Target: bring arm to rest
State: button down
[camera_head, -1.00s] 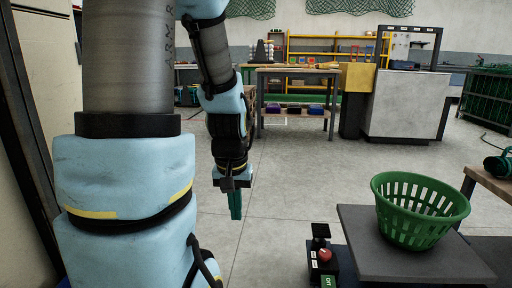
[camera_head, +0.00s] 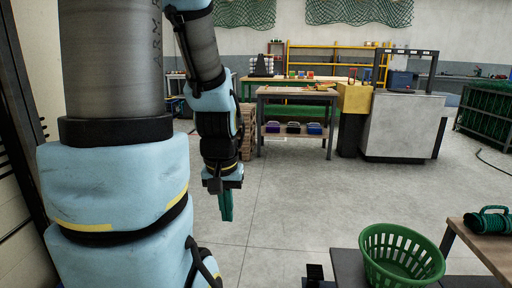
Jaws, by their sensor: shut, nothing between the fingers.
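My arm stands at the left of the head view, with its forearm hanging down. My gripper (camera_head: 226,207) points at the floor with its green fingers together. Nothing shows between the fingers. It hangs in free air over the grey floor, apart from any object.
A green basket (camera_head: 372,268) sits on a dark platform (camera_head: 345,265) at the lower right. A wooden table (camera_head: 477,244) beside it bears a green coil (camera_head: 487,222). A workbench (camera_head: 297,93) and a grey cabinet (camera_head: 402,125) stand farther back. The middle floor is clear.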

notch_tip(320, 180, up, 15)
jog(key=p, duration=1.3)
jog(key=shift+r, duration=0.15)
